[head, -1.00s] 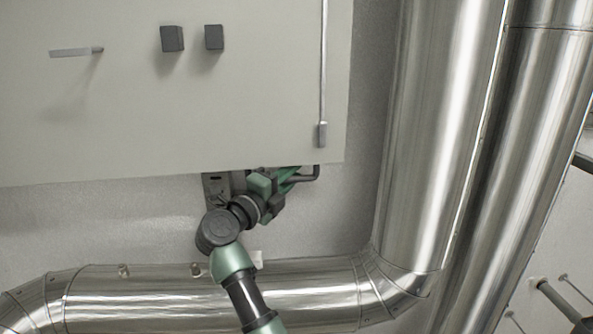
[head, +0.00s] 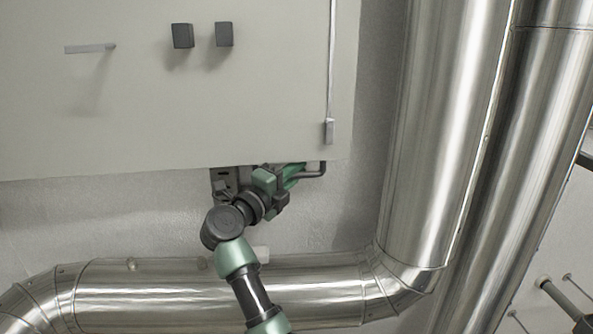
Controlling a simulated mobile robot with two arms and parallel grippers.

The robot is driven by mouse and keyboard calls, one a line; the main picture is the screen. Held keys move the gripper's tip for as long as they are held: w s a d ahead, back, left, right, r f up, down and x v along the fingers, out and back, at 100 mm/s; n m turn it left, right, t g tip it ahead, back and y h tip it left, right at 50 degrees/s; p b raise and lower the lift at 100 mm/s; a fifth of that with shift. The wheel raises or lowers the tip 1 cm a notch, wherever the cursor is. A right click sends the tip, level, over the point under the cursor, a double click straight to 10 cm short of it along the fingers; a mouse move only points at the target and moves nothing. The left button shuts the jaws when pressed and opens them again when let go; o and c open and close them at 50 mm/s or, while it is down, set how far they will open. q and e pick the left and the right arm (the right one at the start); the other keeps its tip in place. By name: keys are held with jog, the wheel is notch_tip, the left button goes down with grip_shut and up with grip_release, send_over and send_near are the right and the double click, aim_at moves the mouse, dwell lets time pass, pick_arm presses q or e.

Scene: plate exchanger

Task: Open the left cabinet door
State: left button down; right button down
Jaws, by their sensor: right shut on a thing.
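A large flat beige cabinet panel (head: 270,100) fills the upper left of the head view. It has a slim horizontal handle (head: 90,47) at its left and a thin vertical rod (head: 331,70) near its right edge. I cannot tell whether this panel is the left door. My right arm rises from below, and my right gripper (head: 285,183) is at the panel's lower edge, near the right corner. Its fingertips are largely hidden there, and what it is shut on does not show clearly. My left gripper is out of view.
Two dark square knobs, one at the left (head: 182,36) and one at the right (head: 224,34), stick out of the panel. Thick upright pipes (head: 440,130) stand close on the right. Grey wall shows between.

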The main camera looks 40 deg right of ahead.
jog(key=shift+r, duration=0.25)
dwell(0.6)
jog(key=shift+d, duration=0.1)
